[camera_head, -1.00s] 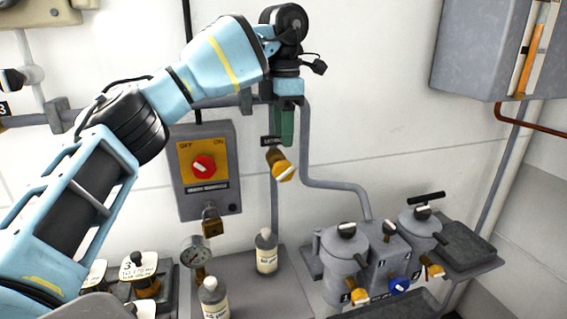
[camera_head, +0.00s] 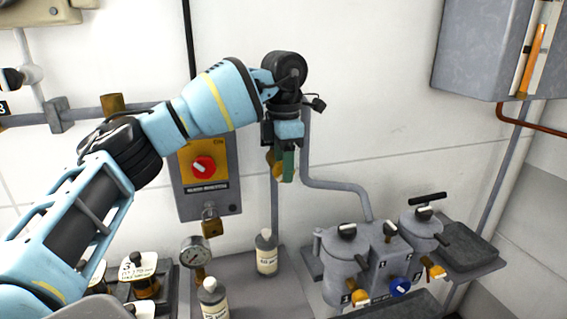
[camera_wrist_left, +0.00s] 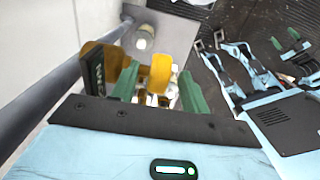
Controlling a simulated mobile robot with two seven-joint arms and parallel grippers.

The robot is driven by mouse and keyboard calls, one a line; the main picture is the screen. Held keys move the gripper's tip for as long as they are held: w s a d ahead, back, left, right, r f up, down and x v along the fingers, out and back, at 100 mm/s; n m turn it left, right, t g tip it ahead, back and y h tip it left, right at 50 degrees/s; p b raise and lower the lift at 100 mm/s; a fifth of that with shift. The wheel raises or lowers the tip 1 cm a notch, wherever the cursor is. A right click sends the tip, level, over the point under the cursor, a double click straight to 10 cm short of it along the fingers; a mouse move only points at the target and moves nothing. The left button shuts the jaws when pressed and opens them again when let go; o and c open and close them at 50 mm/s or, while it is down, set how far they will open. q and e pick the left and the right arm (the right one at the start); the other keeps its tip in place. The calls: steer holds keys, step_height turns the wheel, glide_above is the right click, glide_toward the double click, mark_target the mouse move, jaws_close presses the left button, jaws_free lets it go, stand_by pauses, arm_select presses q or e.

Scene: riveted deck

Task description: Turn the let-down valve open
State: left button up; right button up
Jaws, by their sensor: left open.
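The let-down valve has a yellow handle, which shows in the left wrist view (camera_wrist_left: 160,72) between the two green fingers. In the head view only a sliver of the yellow valve (camera_head: 271,168) shows beside the fingers, on the thin vertical pipe. My left gripper (camera_head: 285,168) is open and points down over the valve; the wrist view shows its fingers (camera_wrist_left: 158,84) apart, one on each side of the handle. I cannot tell whether they touch it. Small green pieces at the wrist view's right edge may be my right gripper (camera_wrist_left: 285,40).
A switch box with a red knob (camera_head: 204,166) and a padlock (camera_head: 211,222) is left of the gripper. Below are a pressure gauge (camera_head: 194,251), bottles (camera_head: 266,253) and lidded grey pots (camera_head: 345,262). A grey cabinet (camera_head: 480,50) hangs at right. Wall between is clear.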

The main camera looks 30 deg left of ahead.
arm_select(q)
steer(key=shift+c, duration=0.3)
steer(key=c, duration=0.9)
steer(key=shift+s+a+r+t+h+p, duration=0.15)
steer(key=shift+s+r+t+h+p, duration=0.1)
steer(key=shift+t+h+p, duration=0.4)
steer(key=shift+f+t, duration=0.15)
steer(key=shift+t, duration=0.1)
steer(key=shift+a+f+t+h, duration=0.1)
steer(key=shift+f+t+h, duration=0.05)
steer(key=shift+t+h, duration=0.3)
steer(key=shift+f+t+h, duration=0.15)
steer(key=shift+t+h, duration=0.1)
steer(key=shift+h, duration=0.05)
steer(key=shift+s+t+h, duration=0.1)
steer(key=shift+t+h, duration=0.4)
steer(key=shift+t, duration=0.1)
arm_select(e)
steer(key=shift+w+d+r+t, duration=0.2)
steer(key=shift+w+r+t, duration=0.1)
steer(key=shift+w+r, duration=0.65)
